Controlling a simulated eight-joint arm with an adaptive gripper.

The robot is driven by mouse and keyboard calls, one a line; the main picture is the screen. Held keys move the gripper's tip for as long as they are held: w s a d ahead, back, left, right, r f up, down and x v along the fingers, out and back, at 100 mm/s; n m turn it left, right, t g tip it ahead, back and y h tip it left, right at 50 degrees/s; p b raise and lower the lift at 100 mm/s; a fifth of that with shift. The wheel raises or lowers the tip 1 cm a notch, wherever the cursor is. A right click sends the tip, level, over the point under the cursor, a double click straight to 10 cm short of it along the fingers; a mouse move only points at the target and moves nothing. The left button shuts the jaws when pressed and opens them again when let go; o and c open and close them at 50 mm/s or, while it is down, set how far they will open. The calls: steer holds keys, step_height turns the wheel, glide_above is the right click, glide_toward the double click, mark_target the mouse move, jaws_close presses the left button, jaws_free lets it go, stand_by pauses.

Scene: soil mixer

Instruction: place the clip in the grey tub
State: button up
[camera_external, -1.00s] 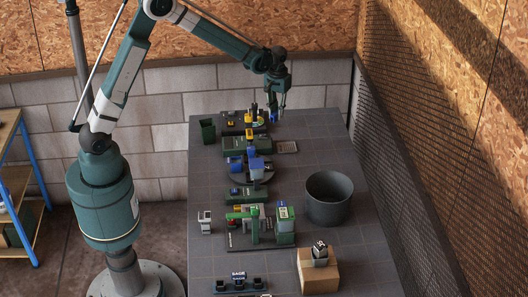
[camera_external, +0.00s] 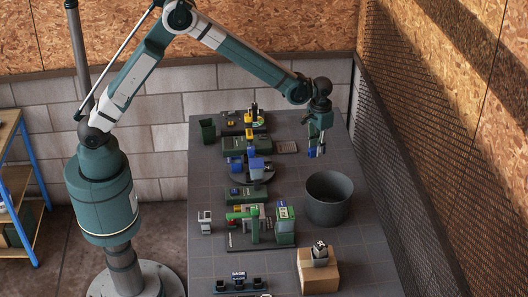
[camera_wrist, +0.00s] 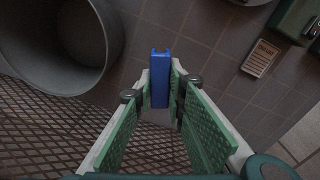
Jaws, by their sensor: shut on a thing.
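The clip (camera_wrist: 160,78) is a small blue piece held between the fingertips of my gripper (camera_wrist: 160,90) in the wrist view. In the external view my gripper (camera_external: 316,150) hangs above the table's right side, and a bit of blue shows at its tip. The grey tub (camera_external: 328,205) is a round, open container on the table, just in front of my gripper in the external view. In the wrist view the tub (camera_wrist: 104,35) is at the upper left, beside the clip and apart from it. Its visible inside looks empty.
The dark tiled table (camera_external: 360,250) holds a row of green machine stations (camera_external: 255,225) left of the tub. A cardboard box (camera_external: 318,275) with a small block on top stands at the front. A mesh wall (camera_external: 410,150) runs along the right side.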

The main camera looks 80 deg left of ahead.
mark_target(332, 213)
steer(key=w+d+m+p, duration=0.1)
steer(key=w+d+m, duration=0.1)
steer(key=d, duration=0.9)
steer(key=w+d+m+p, duration=0.1)
steer(key=d+m, duration=0.1)
steer(key=d, duration=0.9)
steer(key=shift+d+f, duration=0.2)
steer(key=shift+f, duration=1.2)
steer(key=shift+d+f, duration=0.15)
steer(key=shift+f, duration=1.25)
steer(key=shift+f, duration=0.15)
steer(key=shift+f, duration=3)
steer(key=shift+f, duration=0.1)
steer(key=shift+f, duration=1.8)
steer(key=shift+f, duration=0.1)
